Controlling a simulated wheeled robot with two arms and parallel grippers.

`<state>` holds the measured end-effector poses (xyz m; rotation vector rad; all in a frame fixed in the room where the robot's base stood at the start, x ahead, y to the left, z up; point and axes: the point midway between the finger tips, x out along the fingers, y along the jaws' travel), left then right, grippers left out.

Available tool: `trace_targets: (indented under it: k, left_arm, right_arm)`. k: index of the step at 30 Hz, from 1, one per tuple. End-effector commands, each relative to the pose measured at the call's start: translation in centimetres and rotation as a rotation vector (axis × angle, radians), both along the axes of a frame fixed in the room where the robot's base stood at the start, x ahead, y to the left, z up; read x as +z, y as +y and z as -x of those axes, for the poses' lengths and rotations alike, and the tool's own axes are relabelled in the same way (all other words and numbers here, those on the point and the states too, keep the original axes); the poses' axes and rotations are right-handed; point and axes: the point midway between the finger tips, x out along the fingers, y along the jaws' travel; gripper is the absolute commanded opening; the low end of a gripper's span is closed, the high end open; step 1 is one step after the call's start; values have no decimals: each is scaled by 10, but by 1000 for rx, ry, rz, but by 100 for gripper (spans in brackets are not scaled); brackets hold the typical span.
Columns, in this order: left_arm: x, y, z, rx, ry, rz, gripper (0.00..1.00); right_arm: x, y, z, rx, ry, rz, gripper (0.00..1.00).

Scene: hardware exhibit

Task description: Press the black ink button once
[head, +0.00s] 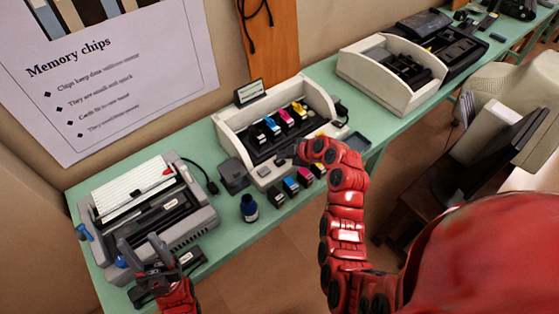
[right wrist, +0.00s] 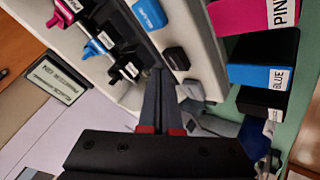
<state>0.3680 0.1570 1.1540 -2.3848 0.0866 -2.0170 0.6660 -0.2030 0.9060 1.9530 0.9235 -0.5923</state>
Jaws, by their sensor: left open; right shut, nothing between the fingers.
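The open white printer (head: 226,127) stands mid-table with pink, blue and black cartridges inside; the black cartridge (right wrist: 124,72) shows in the right wrist view. On its front panel are dark buttons, one (right wrist: 176,58) and another (right wrist: 190,90); I cannot read labels to tell which is the black ink button. My right gripper (head: 284,154) is shut and empty over this panel. In the right wrist view its fingertips (right wrist: 159,72) are close beside the buttons; contact cannot be told. My left gripper (head: 145,246) is open, by the front of the grey printer at the left.
Loose cartridges, including a black one (head: 276,197), stand before the white printer. A dark blue ink bottle (head: 249,210) and a dark box (head: 233,174) are to its left. The grey printer (head: 196,216) fills the table's left end. Another open printer (head: 361,77) stands further right.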

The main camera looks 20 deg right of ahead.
Motion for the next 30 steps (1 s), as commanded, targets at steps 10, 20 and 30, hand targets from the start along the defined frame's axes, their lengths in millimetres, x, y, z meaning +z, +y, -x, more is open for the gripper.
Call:
trace_targets:
  k: [10,20,30]
  left_arm:
    - [-18,0,0,0,0,0,50]
    - [-20,0,0,0,0,0,50]
    - [-22,0,0,0,0,0,50]
  right_arm:
    - [-9,1,0,2,0,0,0]
    - [-8,0,0,1,1,-1,0]
    - [-10,0,0,0,0,0,0]
